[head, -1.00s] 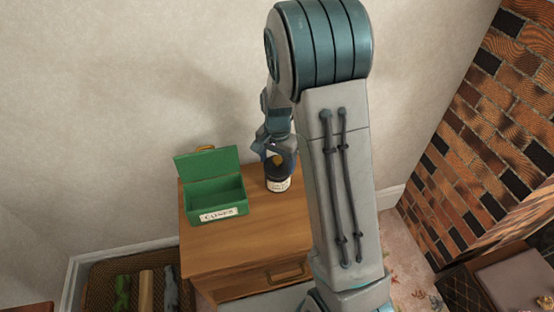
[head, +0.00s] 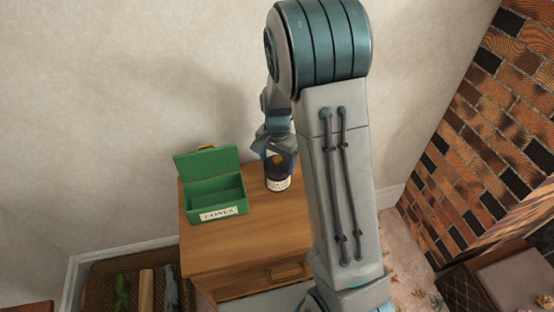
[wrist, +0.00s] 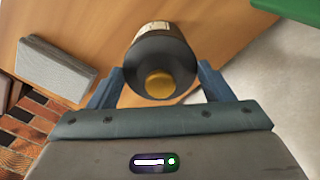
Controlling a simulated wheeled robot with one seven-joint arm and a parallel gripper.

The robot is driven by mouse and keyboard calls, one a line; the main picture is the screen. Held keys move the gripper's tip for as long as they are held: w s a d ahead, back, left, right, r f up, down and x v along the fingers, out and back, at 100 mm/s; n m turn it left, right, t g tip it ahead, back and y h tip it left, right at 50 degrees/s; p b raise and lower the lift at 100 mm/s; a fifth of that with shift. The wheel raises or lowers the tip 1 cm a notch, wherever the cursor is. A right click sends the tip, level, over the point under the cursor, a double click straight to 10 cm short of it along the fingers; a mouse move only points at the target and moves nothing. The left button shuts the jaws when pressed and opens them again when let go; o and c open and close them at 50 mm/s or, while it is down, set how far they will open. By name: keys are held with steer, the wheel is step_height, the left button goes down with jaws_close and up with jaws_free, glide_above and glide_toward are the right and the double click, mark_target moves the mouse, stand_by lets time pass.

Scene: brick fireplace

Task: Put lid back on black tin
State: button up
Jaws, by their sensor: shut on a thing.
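The black tin (head: 279,184), with a white label, stands upright on the wooden cabinet. Its labelled side also shows in the wrist view (wrist: 130,57). The dark round lid (wrist: 160,62) with a gold knob faces the wrist camera, in line with the tin. My gripper (wrist: 160,82) has one blue finger on each side of the lid and is shut on it. In the head view my gripper (head: 275,158) is directly over the tin. I cannot tell whether the lid is seated or slightly above the rim.
A green box (head: 217,194) with its lid open stands left of the tin on the cabinet top (head: 240,245). A pale wall is behind. A basket (head: 100,275) with several objects is at lower left. A brick fireplace (head: 480,130) is right.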

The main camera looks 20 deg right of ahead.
stand_by(0.4)
steer(key=o, duration=1.1)
steer(key=shift+c, duration=0.2)
steer(key=shift+r, duration=0.15)
steer(key=shift+r+p, duration=2.85)
steer(key=shift+r, duration=0.55)
jaws_close()
steer(key=shift+f, duration=0.35)
